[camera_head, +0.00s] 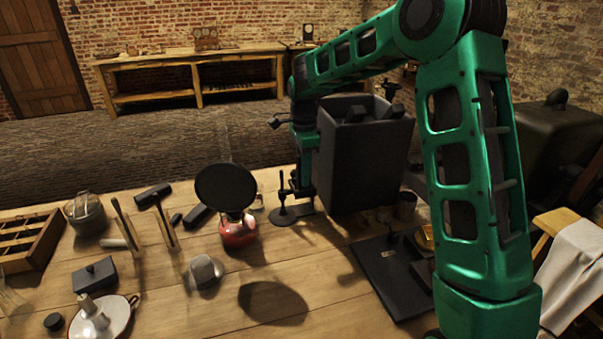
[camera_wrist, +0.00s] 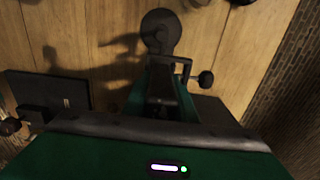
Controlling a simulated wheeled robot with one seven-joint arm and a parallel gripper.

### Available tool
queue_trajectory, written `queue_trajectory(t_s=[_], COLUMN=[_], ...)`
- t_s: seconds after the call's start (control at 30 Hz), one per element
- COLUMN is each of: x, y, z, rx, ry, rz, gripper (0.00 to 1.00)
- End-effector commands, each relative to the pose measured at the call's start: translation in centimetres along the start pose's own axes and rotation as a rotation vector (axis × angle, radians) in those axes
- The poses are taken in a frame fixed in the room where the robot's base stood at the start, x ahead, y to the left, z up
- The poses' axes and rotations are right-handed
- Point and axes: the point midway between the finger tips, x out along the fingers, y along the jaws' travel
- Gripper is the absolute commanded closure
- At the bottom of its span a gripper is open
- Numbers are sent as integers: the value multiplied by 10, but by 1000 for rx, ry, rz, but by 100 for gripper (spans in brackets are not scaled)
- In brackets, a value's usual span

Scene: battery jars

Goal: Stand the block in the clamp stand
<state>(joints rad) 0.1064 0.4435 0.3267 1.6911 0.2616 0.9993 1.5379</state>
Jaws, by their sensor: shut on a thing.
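My gripper (camera_head: 305,178) reaches down at the back of the table and is shut on a dark thing, apparently the block, which is mostly hidden by the fingers. The clamp stand (camera_head: 290,214) has a round dark base and a thin upright, close beside my gripper's lower end. In the wrist view the stand's round base (camera_wrist: 160,28) shows beyond my gripper (camera_wrist: 168,88). A screw with a round knob (camera_wrist: 205,79) lies close to the right of the fingers. I cannot tell whether the block touches the stand or stands in its clamp.
A red burner with a black round top (camera_head: 238,232) stands to the left. A dark board (camera_head: 388,283) lies front right.

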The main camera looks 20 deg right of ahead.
Motion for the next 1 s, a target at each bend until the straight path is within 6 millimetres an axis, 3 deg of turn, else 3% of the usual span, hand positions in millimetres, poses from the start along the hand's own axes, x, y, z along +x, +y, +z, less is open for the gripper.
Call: queue_trajectory(t_s=[0.6,0.63,0.7,1.0], x=[13,12,12,12], y=[0,0,0,0], z=[0,0,0,0], rx=[0,0,0,0], ry=[0,0,0,0], rz=[0,-1,-1,0], gripper=[100,68,53,53])
